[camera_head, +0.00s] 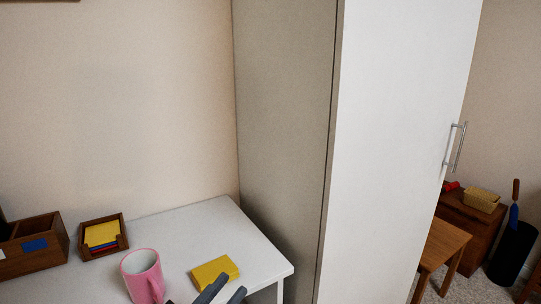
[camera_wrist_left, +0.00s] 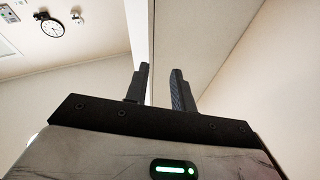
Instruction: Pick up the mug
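A pink mug (camera_head: 142,274) stands upright on the white table (camera_head: 215,224), with its handle toward the front. My left gripper (camera_head: 224,290) shows at the bottom edge of the head view, to the right of the mug and apart from it. Its two dark fingers are spread, with nothing between them. In the left wrist view the gripper (camera_wrist_left: 158,86) is also open and empty, facing a wall and the tall cabinet. My right gripper is not in view.
A yellow pad (camera_head: 215,271) lies right of the mug. A wooden note tray (camera_head: 103,236) and a wooden box (camera_head: 34,247) stand behind and left. A tall cabinet (camera_head: 395,130) with a bar handle rises at the table's right. Bare table lies behind the mug.

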